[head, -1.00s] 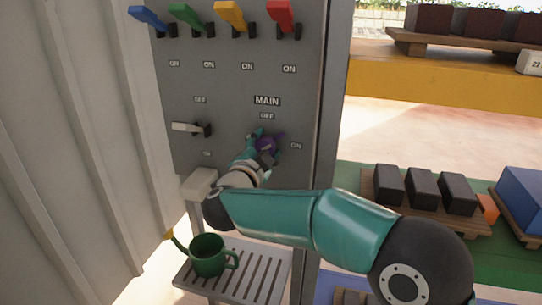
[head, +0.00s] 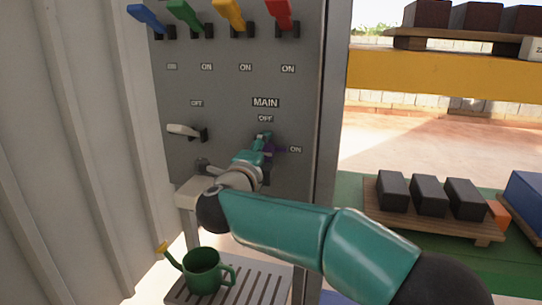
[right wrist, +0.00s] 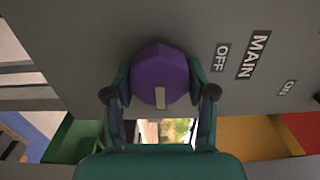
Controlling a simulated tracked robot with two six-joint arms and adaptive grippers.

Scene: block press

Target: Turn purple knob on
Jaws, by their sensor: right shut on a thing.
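The purple knob (head: 279,150) sits on the grey panel (head: 225,135) below the MAIN and OFF labels. Its purple end points right toward the ON label (head: 295,150). In the right wrist view the knob (right wrist: 157,70) is a faceted disc with a pale mark at its lower edge. My right gripper (head: 265,146) is shut on the knob and hides part of it in the head view. In the right wrist view the fingers (right wrist: 160,92) lie on both sides of it. My left gripper is not in view.
Blue, green, yellow and red levers (head: 230,15) line the panel top. A white lever (head: 185,130) is left of the knob. A green watering can (head: 203,270) stands on a slatted stand (head: 262,285) below. Pallets with dark blocks (head: 430,195) are at right.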

